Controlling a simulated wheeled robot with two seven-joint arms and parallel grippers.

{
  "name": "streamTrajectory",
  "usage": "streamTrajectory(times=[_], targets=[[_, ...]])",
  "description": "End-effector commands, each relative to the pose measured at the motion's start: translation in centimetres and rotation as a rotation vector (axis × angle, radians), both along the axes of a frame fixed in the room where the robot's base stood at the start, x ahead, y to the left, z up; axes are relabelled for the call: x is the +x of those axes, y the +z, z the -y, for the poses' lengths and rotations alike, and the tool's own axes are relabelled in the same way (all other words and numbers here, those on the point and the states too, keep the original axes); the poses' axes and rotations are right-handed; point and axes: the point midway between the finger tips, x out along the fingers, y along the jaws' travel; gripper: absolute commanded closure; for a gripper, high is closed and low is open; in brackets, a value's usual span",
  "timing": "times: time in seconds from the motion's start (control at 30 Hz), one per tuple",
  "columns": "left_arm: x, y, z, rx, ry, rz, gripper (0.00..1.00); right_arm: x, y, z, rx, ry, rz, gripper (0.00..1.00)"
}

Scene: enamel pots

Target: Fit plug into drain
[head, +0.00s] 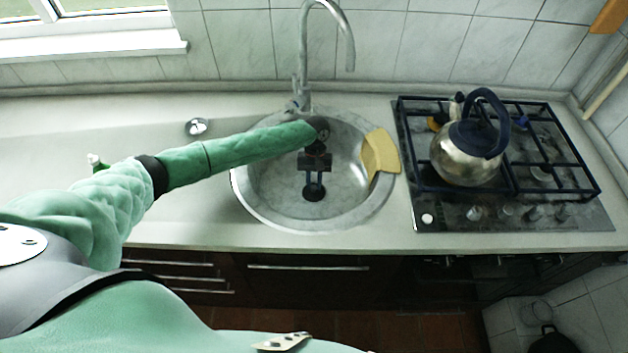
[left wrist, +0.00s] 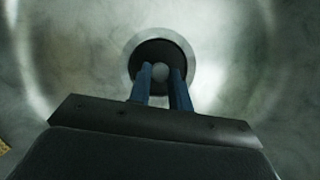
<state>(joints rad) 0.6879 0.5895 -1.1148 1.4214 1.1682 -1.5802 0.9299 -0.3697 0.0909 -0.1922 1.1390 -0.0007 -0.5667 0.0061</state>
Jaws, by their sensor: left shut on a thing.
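The round metal sink (head: 262,185) is set in the counter, left of the stove. My left gripper (head: 314,186) reaches down into it, over the bottom of the bowl. In the left wrist view its two blue fingers (left wrist: 161,75) are closed on the small grey knob of the dark round plug (left wrist: 160,48). A light ring, the rim of the drain (left wrist: 192,62), shows around the plug's dark disc. The disc looks roughly centred in the ring. I cannot tell whether it sits in the drain or just above it. My right gripper is not in view.
A tall faucet (head: 303,70) stands behind the sink. A yellow cloth (head: 380,153) hangs over the sink's right rim. A kettle (head: 465,155) stands on the gas stove (head: 510,215) at right. A small round metal thing (head: 196,126) lies on the counter at left, which is mostly clear.

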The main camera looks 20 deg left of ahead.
Motion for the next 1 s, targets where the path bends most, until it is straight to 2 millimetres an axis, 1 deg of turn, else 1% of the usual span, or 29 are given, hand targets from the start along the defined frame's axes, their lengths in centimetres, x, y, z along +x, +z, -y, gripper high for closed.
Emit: streamTrajectory(times=[0.17, 0.6, 1.0], targets=[[0.0, -0.4, 0.0, 0.000, 0.000, 0.000, 1.00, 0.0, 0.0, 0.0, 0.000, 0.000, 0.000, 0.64], [0.0, -0.5, 0.0, -0.001, 0.000, 0.000, 1.00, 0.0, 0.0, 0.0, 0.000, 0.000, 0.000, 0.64], [0.0, -1.4, 0.0, -0.001, 0.000, 0.000, 1.00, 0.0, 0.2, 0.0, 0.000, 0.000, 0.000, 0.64]])
